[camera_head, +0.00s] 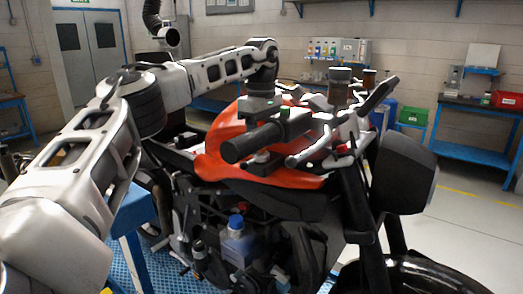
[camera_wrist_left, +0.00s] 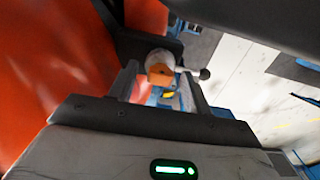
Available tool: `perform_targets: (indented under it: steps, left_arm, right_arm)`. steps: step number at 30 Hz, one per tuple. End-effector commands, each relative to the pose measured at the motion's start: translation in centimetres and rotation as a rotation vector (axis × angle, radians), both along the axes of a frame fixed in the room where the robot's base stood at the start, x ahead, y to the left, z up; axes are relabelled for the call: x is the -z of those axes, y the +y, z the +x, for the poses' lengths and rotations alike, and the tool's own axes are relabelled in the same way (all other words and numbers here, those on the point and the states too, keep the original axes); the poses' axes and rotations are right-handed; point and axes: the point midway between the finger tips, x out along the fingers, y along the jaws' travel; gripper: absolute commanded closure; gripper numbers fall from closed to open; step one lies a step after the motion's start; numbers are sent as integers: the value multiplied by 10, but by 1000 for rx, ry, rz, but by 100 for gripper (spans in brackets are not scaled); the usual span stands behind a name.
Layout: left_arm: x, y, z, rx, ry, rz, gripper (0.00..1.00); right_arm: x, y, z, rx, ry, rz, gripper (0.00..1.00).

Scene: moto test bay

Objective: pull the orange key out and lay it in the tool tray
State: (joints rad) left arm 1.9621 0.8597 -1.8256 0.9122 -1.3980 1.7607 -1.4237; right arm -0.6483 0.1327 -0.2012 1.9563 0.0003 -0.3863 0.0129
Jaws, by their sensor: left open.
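The orange key (camera_wrist_left: 160,74) shows in the left wrist view, in front of a pale round lock barrel (camera_wrist_left: 160,58). My left gripper (camera_wrist_left: 159,80) is open, with one finger on each side of the key. I cannot tell whether either finger touches it. In the head view my left arm reaches over the orange motorcycle (camera_head: 232,150), and its wrist (camera_head: 263,103) hangs down by the handlebar. The key and the fingertips cannot be made out there. The tool tray cannot be identified in either view. My right gripper is out of view.
The black handlebar grip (camera_head: 250,143) and metal bar parts (camera_head: 320,150) crowd the space around my wrist. A blue stand (camera_head: 132,212) is at the left. Benches with red (camera_head: 507,100) and green (camera_head: 414,117) bins stand at the back right. The right floor is clear.

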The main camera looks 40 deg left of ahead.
Motion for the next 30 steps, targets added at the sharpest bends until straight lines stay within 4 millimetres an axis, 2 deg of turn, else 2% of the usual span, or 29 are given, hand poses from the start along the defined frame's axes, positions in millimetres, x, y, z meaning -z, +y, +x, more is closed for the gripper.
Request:
perform_targets:
  steps: [30]
  left_arm:
    - [2,0,0,-1,2,1,51]
  right_arm:
    - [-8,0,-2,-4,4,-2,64]
